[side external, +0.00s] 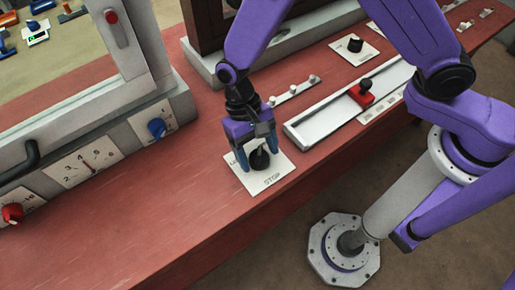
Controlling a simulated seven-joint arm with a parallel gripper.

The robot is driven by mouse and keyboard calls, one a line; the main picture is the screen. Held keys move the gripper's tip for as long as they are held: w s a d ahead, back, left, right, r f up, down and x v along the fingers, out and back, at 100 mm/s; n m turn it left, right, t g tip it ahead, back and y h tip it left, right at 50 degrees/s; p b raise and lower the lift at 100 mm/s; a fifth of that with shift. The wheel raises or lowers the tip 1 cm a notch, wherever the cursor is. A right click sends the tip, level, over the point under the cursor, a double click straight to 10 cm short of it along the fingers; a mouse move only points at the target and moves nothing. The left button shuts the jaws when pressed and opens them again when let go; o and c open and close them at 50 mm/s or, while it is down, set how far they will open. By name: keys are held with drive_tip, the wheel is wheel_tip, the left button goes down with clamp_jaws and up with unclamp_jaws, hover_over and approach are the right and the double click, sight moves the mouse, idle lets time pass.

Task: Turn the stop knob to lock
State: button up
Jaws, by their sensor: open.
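The stop knob (260,160) is black and stands on a white square plate marked STOP (272,181) on the red bench. My gripper (257,156) points down over the plate, its bluish fingers open on either side of the knob. Whether a finger touches the knob cannot be told from this view. The knob's pointer direction and the plate's far markings are partly hidden by my gripper.
A blue knob (157,128) and a red knob (13,213) are on the grey frame at left. A red slider with a black handle (362,95) sits in a tray to the right. Another black knob (355,45) is behind. Bench space left of the plate is clear.

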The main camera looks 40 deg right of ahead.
drive_tip(key=c, duration=1.1)
drive_tip(key=shift+o, duration=0.2)
drive_tip(key=shift+n, duration=0.5)
drive_tip(key=n+h, duration=0.1)
drive_tip(key=n, duration=0.2)
drive_tip(key=shift+a+n+h, duration=0.15)
drive_tip(key=shift+n+h, duration=0.25)
drive_tip(key=n, duration=0.2)
drive_tip(key=n+t+h, duration=0.1)
drive_tip(key=n, duration=0.1)
drive_tip(key=shift+s+a+n+h, duration=0.1)
drive_tip(key=shift+n+h, duration=0.2)
drive_tip(key=n+t, duration=0.1)
drive_tip(key=n, duration=0.3)
drive_tip(key=shift+s+t+h, duration=0.1)
drive_tip(key=shift+t+h, duration=0.3)
drive_tip(key=shift+s+n+t, duration=0.1)
drive_tip(key=shift+n+t, duration=0.7)
drive_tip(key=shift+n, duration=1.4)
drive_tip(key=o, duration=1.1)
drive_tip(key=shift+c, duration=0.2)
